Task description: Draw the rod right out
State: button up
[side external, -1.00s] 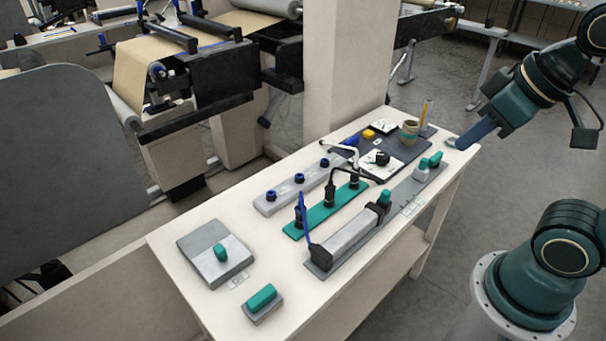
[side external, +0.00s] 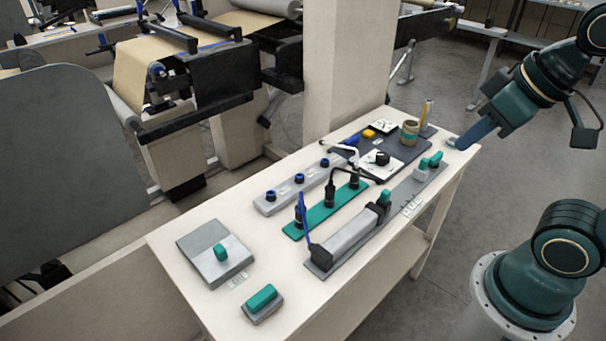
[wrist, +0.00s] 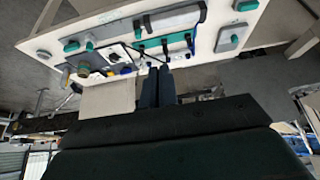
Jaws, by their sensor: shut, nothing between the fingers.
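A long grey housing (side external: 347,229) lies on a dark base along the table's front edge, with a black end block and an upright teal handle (side external: 385,197) at its far end. Beyond it, on the same line, a small pale block with a teal top (side external: 421,169) and a teal knob (side external: 436,158) stand near a printed label. I cannot tell how much of the rod is inside the housing. The housing also shows in the wrist view (wrist: 172,22). My gripper (side external: 459,143) is shut and empty by the table's far right corner, apart from the handle.
A teal strip (side external: 325,211) with black plugs and a cable, and a grey strip (side external: 290,190) with blue knobs, lie behind the housing. A dark mat (side external: 399,165) carries a cup (side external: 410,131). A grey box (side external: 214,255) and a teal-topped block (side external: 262,301) stand left.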

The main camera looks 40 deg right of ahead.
jog(key=o, duration=0.7)
jog(key=shift+w, duration=0.1)
jog(key=shift+o, duration=0.2)
jog(key=shift+w+d+m, duration=0.15)
jog(key=shift+w+m, duration=0.3)
jog(key=shift+m, duration=0.15)
jog(key=m+g, duration=0.6)
jog(key=m, duration=1.1)
send_over(386, 191)
notch_tip(386, 191, down, 12)
jog(key=shift+f, duration=0.15)
jog(key=shift+f, duration=0.1)
jog(key=shift+f, duration=6.8)
